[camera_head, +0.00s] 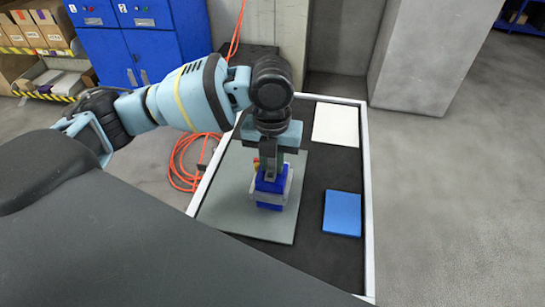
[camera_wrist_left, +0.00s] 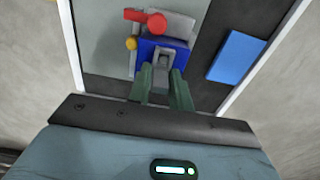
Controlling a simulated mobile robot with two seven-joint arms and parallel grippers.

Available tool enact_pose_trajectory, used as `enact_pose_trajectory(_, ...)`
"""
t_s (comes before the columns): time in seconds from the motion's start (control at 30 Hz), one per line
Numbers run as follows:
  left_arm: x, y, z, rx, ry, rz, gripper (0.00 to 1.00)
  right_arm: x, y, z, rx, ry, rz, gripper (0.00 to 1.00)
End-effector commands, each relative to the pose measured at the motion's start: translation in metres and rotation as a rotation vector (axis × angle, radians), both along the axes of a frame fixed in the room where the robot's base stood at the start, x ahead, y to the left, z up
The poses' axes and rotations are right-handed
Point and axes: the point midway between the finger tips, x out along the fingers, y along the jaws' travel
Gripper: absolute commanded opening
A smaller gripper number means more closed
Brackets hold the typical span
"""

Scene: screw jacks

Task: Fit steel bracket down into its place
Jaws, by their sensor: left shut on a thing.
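My left gripper (camera_head: 268,174) points down over the blue jack body (camera_head: 268,188) on the grey mat. Its green-grey fingers also show in the wrist view (camera_wrist_left: 162,85). They are shut on a small grey piece, apparently the steel bracket (camera_wrist_left: 162,60). The bracket is at the top of the blue body (camera_wrist_left: 178,48); I cannot tell whether it is seated or just above. A light grey plate (camera_wrist_left: 174,24) lies beside the blue body. Red parts (camera_wrist_left: 155,24) and a yellow knob (camera_wrist_left: 131,43) are at its side. The fingers partly hide the bracket. My right gripper is not in view.
The grey mat (camera_head: 225,205) lies on a dark table with a white rim (camera_head: 367,200). A white pad (camera_head: 336,124) and a blue pad (camera_head: 342,213) lie at the right. An orange cable (camera_head: 183,165) lies on the floor left. Blue cabinets (camera_head: 140,50) stand behind.

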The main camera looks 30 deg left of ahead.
Motion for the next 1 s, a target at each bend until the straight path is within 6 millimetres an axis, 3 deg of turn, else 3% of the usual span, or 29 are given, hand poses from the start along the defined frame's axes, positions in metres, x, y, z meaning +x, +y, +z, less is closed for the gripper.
enact_pose_trajectory(0.4, 0.000, 0.000, -0.004, 0.001, 0.001, 0.000, 0.00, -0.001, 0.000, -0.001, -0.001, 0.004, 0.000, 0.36)
enact_pose_trajectory(0.43, 0.000, 0.000, -0.004, 0.001, 0.001, 0.000, 0.25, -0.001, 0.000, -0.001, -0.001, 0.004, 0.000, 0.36)
enact_pose_trajectory(0.6, 0.000, 0.000, -0.004, 0.001, 0.001, 0.000, 0.46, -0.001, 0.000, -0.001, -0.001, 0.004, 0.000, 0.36)
enact_pose_trajectory(0.9, 0.000, 0.000, -0.003, 0.000, 0.000, 0.000, 0.46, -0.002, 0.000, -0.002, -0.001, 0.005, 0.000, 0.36)
enact_pose_trajectory(1.0, 0.001, 0.000, 0.006, 0.000, -0.003, 0.000, 0.46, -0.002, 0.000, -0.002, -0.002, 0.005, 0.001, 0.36)
